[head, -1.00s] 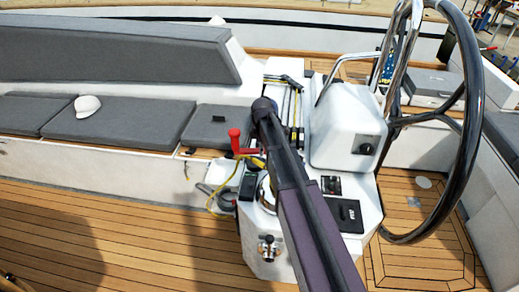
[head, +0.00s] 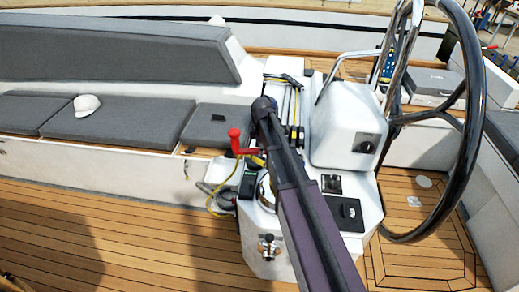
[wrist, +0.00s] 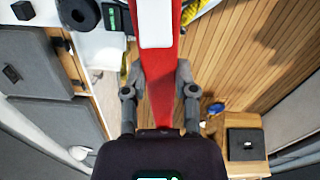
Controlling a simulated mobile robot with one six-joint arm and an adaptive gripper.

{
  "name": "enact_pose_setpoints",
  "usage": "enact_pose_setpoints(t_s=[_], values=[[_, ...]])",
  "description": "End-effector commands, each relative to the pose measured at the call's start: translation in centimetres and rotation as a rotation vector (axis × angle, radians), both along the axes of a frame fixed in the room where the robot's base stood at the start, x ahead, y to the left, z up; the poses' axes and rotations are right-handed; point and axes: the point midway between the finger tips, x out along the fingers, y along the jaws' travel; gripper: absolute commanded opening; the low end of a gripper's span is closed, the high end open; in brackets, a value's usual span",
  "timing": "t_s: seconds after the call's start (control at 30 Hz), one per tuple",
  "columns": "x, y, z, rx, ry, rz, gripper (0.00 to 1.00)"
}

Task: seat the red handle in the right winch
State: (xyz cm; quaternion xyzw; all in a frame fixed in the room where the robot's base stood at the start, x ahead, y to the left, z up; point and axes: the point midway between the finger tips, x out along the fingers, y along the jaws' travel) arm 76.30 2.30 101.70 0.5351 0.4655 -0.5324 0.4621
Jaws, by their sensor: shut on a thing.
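The red handle (head: 236,143) shows in the head view just left of my arm, with its knob upright. In the wrist view the red handle (wrist: 161,88) runs up between the two fingers, with a white patch near the top. My gripper (wrist: 160,78) is shut on it. In the head view my arm hides the gripper and part of the handle. A dark round drum (wrist: 77,12), which looks like a winch, is at the top left of the wrist view, apart from the handle. In the head view a silver ring (head: 265,192) is partly hidden behind my arm.
The white console (head: 262,230) carries switches and a black panel (head: 345,214). The steering wheel (head: 468,150) stands to the right. Yellow and grey ropes (head: 222,198) hang on the left. A white cap (head: 87,105) lies on the grey bench cushions. The teak floor (head: 110,235) is clear.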

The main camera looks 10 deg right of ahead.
Motion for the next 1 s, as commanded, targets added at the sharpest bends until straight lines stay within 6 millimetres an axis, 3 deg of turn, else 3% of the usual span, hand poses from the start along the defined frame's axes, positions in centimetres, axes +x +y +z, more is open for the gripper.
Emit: enact_pose_setpoints(t_s=[0.3,0.33,0.43,0.73,0.83,1.0], values=[[0.0,0.02,-0.08,0.0,0.0,0.0,0.0],[0.0,0.02,-0.08,0.0,0.0,0.0,0.46],[-0.01,0.03,-0.09,0.0,0.0,0.0,0.75],[0.0,0.04,-0.1,0.0,0.0,0.001,0.77],[0.0,0.05,-0.11,0.0,0.0,0.001,1.0],[0.0,0.05,-0.11,0.0,0.0,0.001,1.0]])
